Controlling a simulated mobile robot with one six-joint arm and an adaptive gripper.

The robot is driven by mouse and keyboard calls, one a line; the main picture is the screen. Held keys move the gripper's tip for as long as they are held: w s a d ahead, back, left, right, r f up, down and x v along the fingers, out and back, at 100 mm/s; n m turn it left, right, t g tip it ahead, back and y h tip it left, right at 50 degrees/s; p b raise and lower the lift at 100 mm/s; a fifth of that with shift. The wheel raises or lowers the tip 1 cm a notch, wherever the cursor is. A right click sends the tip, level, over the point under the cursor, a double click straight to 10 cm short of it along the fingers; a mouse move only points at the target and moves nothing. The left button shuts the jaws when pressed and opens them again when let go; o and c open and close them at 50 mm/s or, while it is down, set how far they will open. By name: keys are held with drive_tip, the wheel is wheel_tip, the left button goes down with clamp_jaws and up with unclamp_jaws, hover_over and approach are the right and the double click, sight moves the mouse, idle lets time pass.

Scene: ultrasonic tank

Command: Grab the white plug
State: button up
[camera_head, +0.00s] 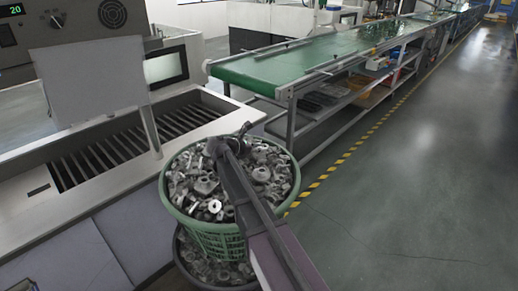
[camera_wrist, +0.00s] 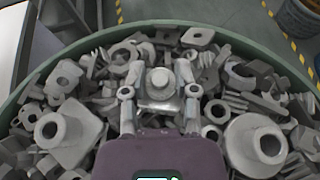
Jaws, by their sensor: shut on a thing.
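My gripper (camera_wrist: 160,95) is over the green basket (camera_head: 168,196) of grey metal parts. Its two fingers are shut on a pale grey part (camera_wrist: 160,82) with a round knob on a squarish body, between the fingertips. The held part is close in colour to the loose parts around it. I cannot tell whether it is the white plug, and I see no clearly white plug elsewhere. In the head view my gripper (camera_head: 240,135) is at the back of the heap, and the held part is not clear there.
A second basket (camera_head: 215,272) of parts stands below the green one. The steel tank (camera_head: 110,165) with a slotted opening is at left. A green conveyor (camera_head: 290,68) runs behind to the right. The grey floor (camera_head: 430,180) at right is clear.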

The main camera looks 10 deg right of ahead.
drive_tip(key=shift+r+p, duration=1.7)
drive_tip(key=shift+r, duration=0.1)
drive_tip(key=s, duration=0.5)
drive_tip(key=s+a, duration=0.1)
drive_tip(key=s, duration=0.4)
drive_tip(key=s+a+r, duration=0.1)
drive_tip(key=s, duration=0.4)
drive_tip(key=shift+s+a+p, duration=0.15)
drive_tip(key=shift+s+p, duration=0.05)
drive_tip(key=shift+p, duration=0.2)
drive_tip(key=shift+s+a, duration=0.1)
drive_tip(key=shift+s, duration=0.15)
